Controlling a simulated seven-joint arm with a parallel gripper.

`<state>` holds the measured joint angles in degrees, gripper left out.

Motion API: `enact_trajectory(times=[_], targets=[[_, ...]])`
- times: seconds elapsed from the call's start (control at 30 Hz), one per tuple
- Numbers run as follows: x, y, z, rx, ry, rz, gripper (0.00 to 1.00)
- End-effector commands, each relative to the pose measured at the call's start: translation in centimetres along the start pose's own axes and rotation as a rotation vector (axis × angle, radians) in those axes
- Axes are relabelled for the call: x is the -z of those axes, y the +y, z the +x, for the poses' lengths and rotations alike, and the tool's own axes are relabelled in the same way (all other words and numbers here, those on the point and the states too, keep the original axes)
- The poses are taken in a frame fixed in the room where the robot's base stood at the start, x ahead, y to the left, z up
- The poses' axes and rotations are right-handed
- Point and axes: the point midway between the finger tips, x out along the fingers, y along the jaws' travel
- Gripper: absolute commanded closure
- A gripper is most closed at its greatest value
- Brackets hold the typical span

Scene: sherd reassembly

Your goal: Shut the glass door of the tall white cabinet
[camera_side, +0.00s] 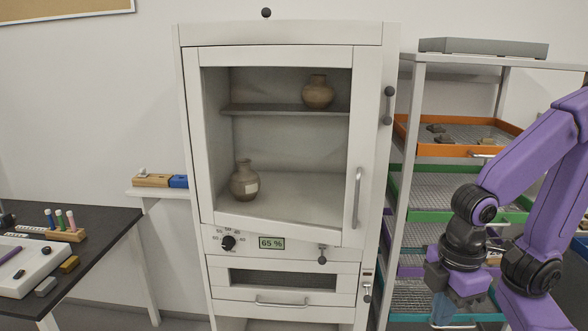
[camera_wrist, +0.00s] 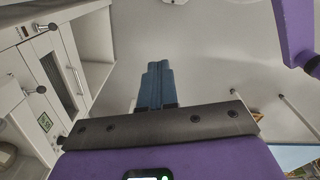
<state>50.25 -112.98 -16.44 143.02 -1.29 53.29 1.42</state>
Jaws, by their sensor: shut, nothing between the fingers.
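The tall white cabinet (camera_side: 372,230) stands in the middle of the side view. Its glass door (camera_side: 193,140) has a vertical bar handle (camera_side: 356,198) on the right. The door's lower edge slopes down to the right more than the drawer below, so it looks slightly ajar; the gap's size is unclear. A latch lever (camera_side: 388,105) sits on the cabinet's right side. My gripper (camera_side: 445,312) is low, right of the cabinet and apart from it, pointing down. Its blue fingers (camera_wrist: 157,85) are shut and empty. In the wrist view the cabinet's lower front (camera_wrist: 30,60) appears tilted at left.
Two brown vases (camera_side: 318,92) (camera_side: 244,181) stand inside the cabinet. A rack with coloured trays (camera_side: 452,149) stands to its right, behind my arm. A black-topped table (camera_side: 110,225) with tools is at left. The floor in the wrist view (camera_wrist: 220,60) looks clear.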

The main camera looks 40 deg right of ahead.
Motion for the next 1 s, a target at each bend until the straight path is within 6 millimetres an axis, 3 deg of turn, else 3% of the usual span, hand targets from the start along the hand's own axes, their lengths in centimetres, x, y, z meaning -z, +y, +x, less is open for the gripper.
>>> enact_trajectory(times=[0.27, 0.6, 0.8, 1.0], targets=[[1.5, 6.6, 1.1, -0.284, -0.288, 0.144, 1.0], [6.4, 15.4, -0.8, -0.869, -0.526, 0.33, 1.0], [11.1, 18.6, -2.5, -1.234, -0.512, 0.379, 1.0], [14.6, 19.9, -3.4, -1.461, -0.434, 0.389, 1.0]])
